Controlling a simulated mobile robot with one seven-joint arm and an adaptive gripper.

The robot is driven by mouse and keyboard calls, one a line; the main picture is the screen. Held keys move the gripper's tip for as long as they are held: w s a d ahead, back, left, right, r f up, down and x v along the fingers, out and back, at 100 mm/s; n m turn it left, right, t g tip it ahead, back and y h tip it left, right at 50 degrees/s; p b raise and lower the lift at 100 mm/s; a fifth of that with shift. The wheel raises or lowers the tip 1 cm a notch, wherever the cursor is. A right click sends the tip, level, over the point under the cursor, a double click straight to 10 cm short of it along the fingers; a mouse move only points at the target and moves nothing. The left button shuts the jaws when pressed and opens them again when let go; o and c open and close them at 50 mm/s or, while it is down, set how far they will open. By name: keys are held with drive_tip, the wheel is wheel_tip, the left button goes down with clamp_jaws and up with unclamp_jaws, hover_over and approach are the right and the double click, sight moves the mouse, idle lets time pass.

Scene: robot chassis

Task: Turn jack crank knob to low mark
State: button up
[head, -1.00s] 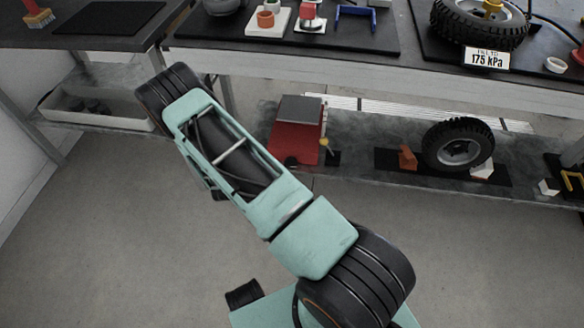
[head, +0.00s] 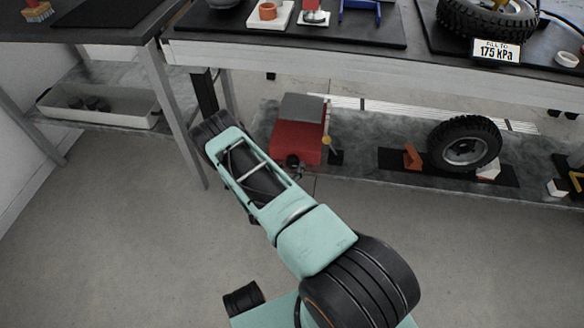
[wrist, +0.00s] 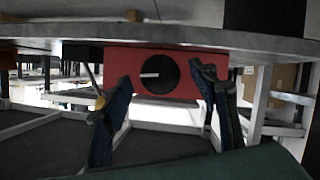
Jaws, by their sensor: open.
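The red jack (head: 297,142) with a grey top stands on the lower shelf in the head view. Its round black crank knob (head: 293,161) is on the front, low down. In the wrist view the red jack face (wrist: 190,86) fills the middle, and the black knob (wrist: 163,84) shows a white pointer line reaching left from its centre. My gripper (wrist: 160,77) is open, its dark fingers appearing on either side of the knob with nothing gripped. Contact with the knob cannot be told. No low mark is legible. My arm hides the gripper in the head view.
A yellow-tipped lever (head: 327,141) stands beside the jack. To the right on the shelf (head: 360,185) are an orange block (head: 412,157) and a tyre (head: 464,144). A table leg (head: 175,115) stands left of my arm. The floor in front is clear.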

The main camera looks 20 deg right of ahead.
drive_tip(key=shift+b+x, duration=0.3)
drive_tip(key=shift+x, duration=1.15)
drive_tip(key=shift+c, duration=0.5)
drive_tip(key=c, duration=1)
drive_tip(key=shift+r, duration=0.1)
drive_tip(key=shift+c, duration=0.2)
